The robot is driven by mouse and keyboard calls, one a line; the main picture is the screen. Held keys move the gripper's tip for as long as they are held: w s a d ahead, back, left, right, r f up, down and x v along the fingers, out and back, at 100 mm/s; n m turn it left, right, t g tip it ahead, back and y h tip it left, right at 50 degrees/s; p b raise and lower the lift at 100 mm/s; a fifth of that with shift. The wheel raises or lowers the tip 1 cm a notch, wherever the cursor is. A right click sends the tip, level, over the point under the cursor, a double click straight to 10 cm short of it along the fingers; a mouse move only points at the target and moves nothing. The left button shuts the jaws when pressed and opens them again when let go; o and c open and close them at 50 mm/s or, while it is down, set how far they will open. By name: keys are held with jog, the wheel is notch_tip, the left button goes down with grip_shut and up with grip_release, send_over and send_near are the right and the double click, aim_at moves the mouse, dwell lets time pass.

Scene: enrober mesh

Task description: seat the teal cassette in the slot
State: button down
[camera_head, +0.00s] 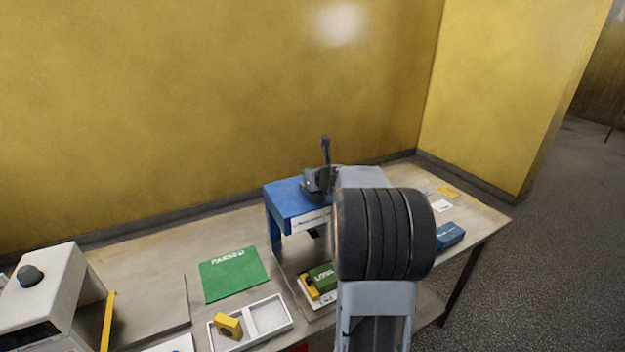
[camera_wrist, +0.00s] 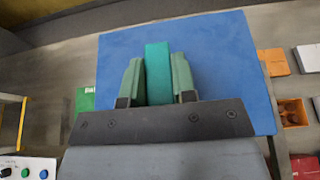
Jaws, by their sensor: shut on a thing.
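The teal cassette (camera_wrist: 158,72) stands between the two green fingers of my gripper (camera_wrist: 158,80) in the wrist view, and the fingers are shut on it. Behind it in that view is a broad blue surface (camera_wrist: 220,60), which looks like the top of the blue stand. In the head view the blue stand (camera_head: 290,205) is on the bench, partly covered by my arm. The cassette cannot be made out in the head view. A slot is not visible in either view, and I cannot tell whether the cassette touches the blue surface.
On the bench (camera_head: 150,255), a green "PASSED" mat (camera_head: 233,273) and a white tray (camera_head: 290,322) with a yellow block (camera_head: 228,325) lie left of the stand. A white machine (camera_head: 45,290) is at far left. A blue box (camera_head: 450,235) sits right of my arm.

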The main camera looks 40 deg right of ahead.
jog(key=shift+f, duration=0.25)
jog(key=c, duration=0.9)
grip_release()
jog(key=shift+s+r, duration=0.2)
jog(key=shift+r, duration=0.05)
jog(key=v, duration=1.1)
jog(key=s+a+f+n+g+y, duration=0.2)
jog(key=s+a+f+n+g, duration=0.1)
jog(key=a+n, duration=0.7)
jog(key=s+a+f+n+g+y, duration=0.2)
jog(key=a+n+y, duration=0.1)
jog(key=a+n, duration=0.75)
jog(key=s+a+f+n+g+h, duration=0.1)
jog(key=s+n, duration=0.2)
jog(key=n, duration=0.2)
jog(key=s+a+f+n+g+h, duration=0.1)
jog(key=s+a+f+n, duration=0.1)
jog(key=n, duration=0.4)
jog(key=s+a+f+n+g+h, duration=0.1)
jog(key=s+f+n, duration=0.1)
jog(key=s+n, duration=0.2)
jog(key=shift+s+a+n+g, duration=0.3)
jog(key=shift+s+a+n, duration=0.1)
jog(key=shift+n, duration=0.65)
